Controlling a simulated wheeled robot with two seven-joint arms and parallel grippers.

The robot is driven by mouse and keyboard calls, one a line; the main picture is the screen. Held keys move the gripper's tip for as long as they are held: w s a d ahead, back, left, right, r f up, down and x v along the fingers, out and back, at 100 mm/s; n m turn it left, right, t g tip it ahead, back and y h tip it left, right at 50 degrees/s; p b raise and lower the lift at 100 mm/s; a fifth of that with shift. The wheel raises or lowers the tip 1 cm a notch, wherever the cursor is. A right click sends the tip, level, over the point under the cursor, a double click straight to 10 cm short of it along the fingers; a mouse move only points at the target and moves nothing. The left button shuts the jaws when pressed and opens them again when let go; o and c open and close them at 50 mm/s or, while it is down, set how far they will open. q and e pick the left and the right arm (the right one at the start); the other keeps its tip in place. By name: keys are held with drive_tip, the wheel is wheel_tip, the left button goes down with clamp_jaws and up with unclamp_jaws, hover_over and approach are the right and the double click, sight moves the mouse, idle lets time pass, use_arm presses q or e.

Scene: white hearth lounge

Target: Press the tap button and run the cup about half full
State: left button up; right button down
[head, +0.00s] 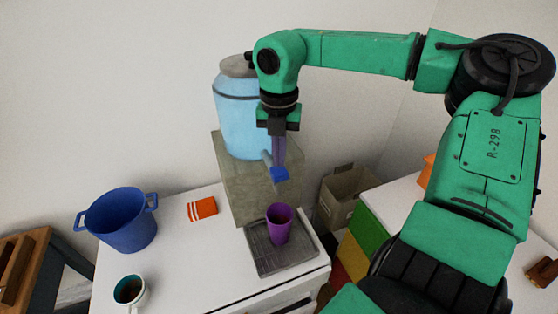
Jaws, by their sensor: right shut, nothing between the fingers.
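A purple cup (279,225) stands upright on a dark grey drip tray (264,259) in front of a stone-coloured block. On the block stands a light blue dispenser (233,113) with a grey lid. Its tap ends in a blue button (279,175) above the cup. My right gripper (279,165) points down from above, its shut fingers empty and just over the blue button. I cannot tell if they touch it. Whether there is liquid in the cup cannot be made out. My left gripper is not in view.
A blue pot (120,222), an orange striped cloth (202,208) and a mug (129,290) with dark contents are on the white counter (185,255). A cardboard box (347,192) and a green-fronted cabinet (370,235) are at the right.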

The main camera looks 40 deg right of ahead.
drive_tip(key=shift+f, duration=0.1)
drive_tip(key=shift+f+b, duration=1.1)
drive_tip(key=shift+b, duration=0.05)
drive_tip(key=shift+s, duration=0.1)
drive_tip(key=shift+s+f, duration=0.15)
idle(2.8)
drive_tip(key=r+p, duration=0.5)
drive_tip(key=r, duration=0.2)
drive_tip(key=shift+w+r, duration=0.15)
drive_tip(key=shift+w, duration=0.05)
drive_tip(key=shift+s+r, duration=0.1)
drive_tip(key=shift+r, duration=0.05)
